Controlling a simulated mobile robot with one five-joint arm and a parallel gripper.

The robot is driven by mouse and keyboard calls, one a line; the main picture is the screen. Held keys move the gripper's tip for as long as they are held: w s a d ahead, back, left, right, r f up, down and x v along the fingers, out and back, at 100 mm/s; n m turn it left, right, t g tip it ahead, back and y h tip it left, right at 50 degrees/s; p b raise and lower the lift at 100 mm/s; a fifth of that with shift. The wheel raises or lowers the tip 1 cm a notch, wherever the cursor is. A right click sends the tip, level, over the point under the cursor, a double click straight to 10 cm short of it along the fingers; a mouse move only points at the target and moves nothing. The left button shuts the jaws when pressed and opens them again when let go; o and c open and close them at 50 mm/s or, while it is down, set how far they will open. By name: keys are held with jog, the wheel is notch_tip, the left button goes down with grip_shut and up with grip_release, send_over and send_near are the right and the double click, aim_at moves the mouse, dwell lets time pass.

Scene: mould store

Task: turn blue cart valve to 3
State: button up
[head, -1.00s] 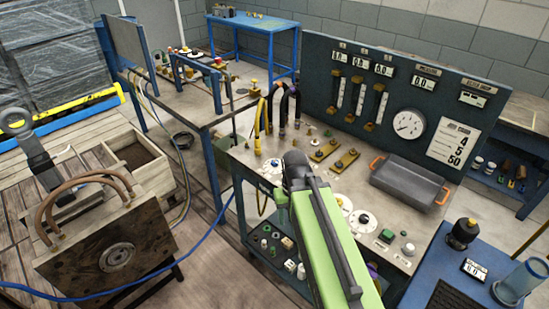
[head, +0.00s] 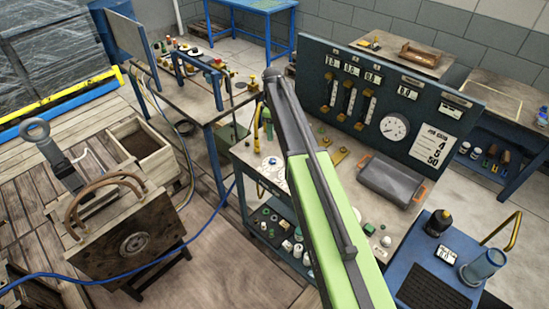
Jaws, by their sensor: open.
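The middle cart (head: 244,152) has a blue frame, a pale top and a dark blue gauge panel (head: 330,62) at its back. A white round dial plate (head: 270,168) with a small knob lies at the left of its top. Its numbers and pointer are too small to read. Another pale dial plate (head: 357,214) shows at the right edge of my arm, mostly hidden. I cannot tell which is the valve of the task. My green and dark arm reaches up across the cart and hides the middle of its top. My gripper's fingers do not show.
A grey tray (head: 392,182) sits at the right of the cart top. A blue table (head: 418,292) with a black-capped item and a clear cylinder stands front right. A wooden block with hoses (head: 135,243) stands left. A blue hose (head: 190,245) crosses the floor.

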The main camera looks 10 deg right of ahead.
aim_at(273, 160)
notch_tip(273, 160, down, 17)
jog(key=b, duration=1.5)
jog(key=shift+r+b, duration=0.15)
jog(key=shift+b, duration=0.2)
jog(key=shift+r, duration=0.1)
